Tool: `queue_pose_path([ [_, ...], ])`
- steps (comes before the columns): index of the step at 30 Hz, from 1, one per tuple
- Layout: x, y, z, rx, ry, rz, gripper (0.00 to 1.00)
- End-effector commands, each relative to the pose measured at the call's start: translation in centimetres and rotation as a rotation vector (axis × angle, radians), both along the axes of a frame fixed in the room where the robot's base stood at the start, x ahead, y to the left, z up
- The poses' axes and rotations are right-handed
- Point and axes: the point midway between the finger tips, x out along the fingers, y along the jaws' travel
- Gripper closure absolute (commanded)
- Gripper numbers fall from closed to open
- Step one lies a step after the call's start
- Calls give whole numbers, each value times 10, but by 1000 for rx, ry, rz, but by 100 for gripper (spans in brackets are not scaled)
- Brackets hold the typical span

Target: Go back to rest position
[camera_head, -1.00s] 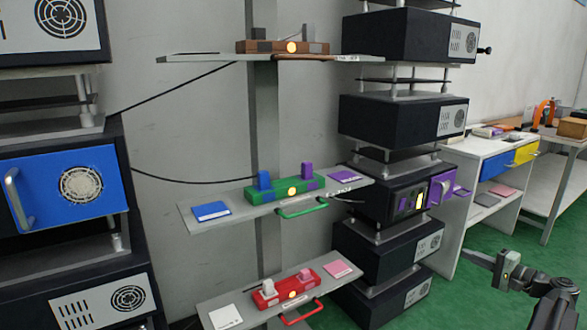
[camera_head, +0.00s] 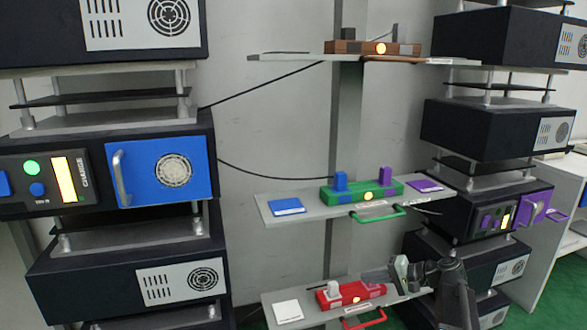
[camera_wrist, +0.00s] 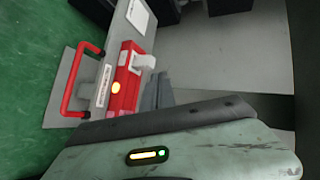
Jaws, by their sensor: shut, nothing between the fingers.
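My gripper (camera_head: 392,274) is at the lower right in the head view, in front of the lowest shelf and over the right part of the red lever fixture (camera_head: 338,298). It is shut and empty. In the wrist view the red fixture (camera_wrist: 124,79) lies to the left of my gripper, with its white lever block, lit round lamp and red handle (camera_wrist: 80,82) showing. The right part of the red fixture is hidden behind my gripper. The green fixture (camera_head: 362,194) with a blue and a purple lever stands on the middle shelf. The brown fixture (camera_head: 372,48) is on the top shelf.
A rack with a blue-doored unit (camera_head: 158,172) stands at the left. A stack of black units (camera_head: 470,131) stands at the right, one with an open purple door (camera_head: 535,207). Shelf edges and handles jut forward. Green floor (camera_wrist: 35,80) shows in the wrist view.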

Motion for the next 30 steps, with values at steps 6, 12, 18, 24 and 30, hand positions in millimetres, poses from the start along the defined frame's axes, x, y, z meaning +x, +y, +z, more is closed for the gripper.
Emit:
queue_pose_path([
  [6,-53,138,-58,-288,109,265,100],
  [12,-116,181,-106,-629,188,443,100],
  [18,-157,122,-130,-959,285,469,100],
  [24,-163,89,-86,-1083,336,466,100],
  [30,-163,90,-26,-1081,335,466,100],
])
